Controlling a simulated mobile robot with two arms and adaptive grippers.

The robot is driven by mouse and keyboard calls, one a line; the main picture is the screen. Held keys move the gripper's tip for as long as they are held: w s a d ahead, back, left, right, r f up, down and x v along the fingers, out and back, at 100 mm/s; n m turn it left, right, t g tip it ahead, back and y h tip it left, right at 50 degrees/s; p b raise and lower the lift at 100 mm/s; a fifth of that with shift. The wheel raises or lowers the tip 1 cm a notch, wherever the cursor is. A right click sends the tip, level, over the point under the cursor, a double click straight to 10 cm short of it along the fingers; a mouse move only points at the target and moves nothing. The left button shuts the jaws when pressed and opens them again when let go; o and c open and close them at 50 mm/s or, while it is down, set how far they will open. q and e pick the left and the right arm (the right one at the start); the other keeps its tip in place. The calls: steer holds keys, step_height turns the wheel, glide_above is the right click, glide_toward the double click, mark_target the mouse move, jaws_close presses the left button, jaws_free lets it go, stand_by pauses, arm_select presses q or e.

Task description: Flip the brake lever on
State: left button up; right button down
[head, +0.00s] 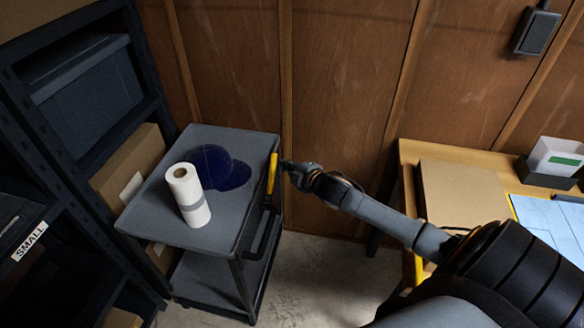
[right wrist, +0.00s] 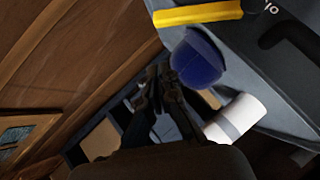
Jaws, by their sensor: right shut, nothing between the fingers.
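The brake lever (head: 272,173) is a yellow bar on the right edge of the grey cart (head: 228,228). It stands roughly upright in the head view. My right gripper (head: 285,164) is shut and empty, just to the right of the lever's upper part; I cannot tell whether they touch. In the right wrist view the yellow lever (right wrist: 198,14) lies across the top, beyond and above my shut right fingers (right wrist: 163,76). Small pale marks show on the cart beside it. My left gripper is out of view.
A dark blue cap (head: 214,166) and a paper roll (head: 188,194) are on the cart top. Dark shelving (head: 60,180) stands at left. A wooden bench (head: 430,152) with a cardboard box (head: 462,194) is at right. Bare floor shows between cart and bench.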

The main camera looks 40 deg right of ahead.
steer(key=shift+r+v, duration=0.25)
steer(key=shift+v, duration=1.4)
steer(key=shift+a, duration=0.15)
